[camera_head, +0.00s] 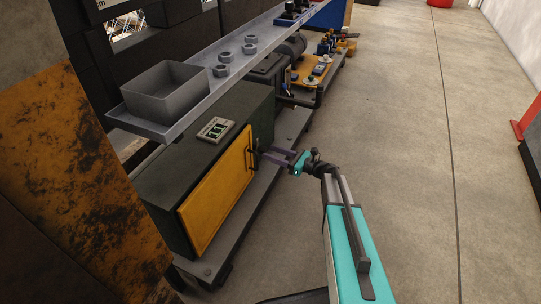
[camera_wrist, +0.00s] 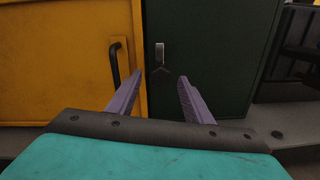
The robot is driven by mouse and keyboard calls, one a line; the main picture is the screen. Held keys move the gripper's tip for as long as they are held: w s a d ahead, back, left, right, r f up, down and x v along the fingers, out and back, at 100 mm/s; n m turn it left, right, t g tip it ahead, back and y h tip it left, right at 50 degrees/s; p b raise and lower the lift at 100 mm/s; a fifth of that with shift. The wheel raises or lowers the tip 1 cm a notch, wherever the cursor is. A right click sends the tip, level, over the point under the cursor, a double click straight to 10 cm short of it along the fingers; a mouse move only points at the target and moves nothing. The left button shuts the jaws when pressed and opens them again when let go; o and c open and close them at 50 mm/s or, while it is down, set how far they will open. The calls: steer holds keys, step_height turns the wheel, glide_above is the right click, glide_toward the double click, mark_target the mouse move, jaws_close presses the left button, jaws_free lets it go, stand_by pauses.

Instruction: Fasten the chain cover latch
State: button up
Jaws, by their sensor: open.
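The yellow chain cover (camera_head: 215,190) is a door on the front of a dark green cabinet (camera_head: 160,190); it looks closed or nearly so. Its black bar handle (camera_wrist: 116,64) is near its right edge in the wrist view. A small grey metal latch (camera_wrist: 159,52) is on the green panel just right of the cover, with a dark lower part. My gripper (camera_wrist: 161,78) is open, its purple fingers pointing at the cabinet on either side of the latch's line, with nothing between them. In the head view my gripper (camera_head: 264,155) is close to the cover's right edge.
A grey shelf (camera_head: 190,118) with an open bin (camera_head: 165,90) and several nuts (camera_head: 224,70) runs above the cabinet. A base ledge (camera_head: 232,225) juts out below it. A rusty orange panel (camera_head: 85,170) stands at left.

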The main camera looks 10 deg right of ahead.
steer(key=shift+x, duration=0.95)
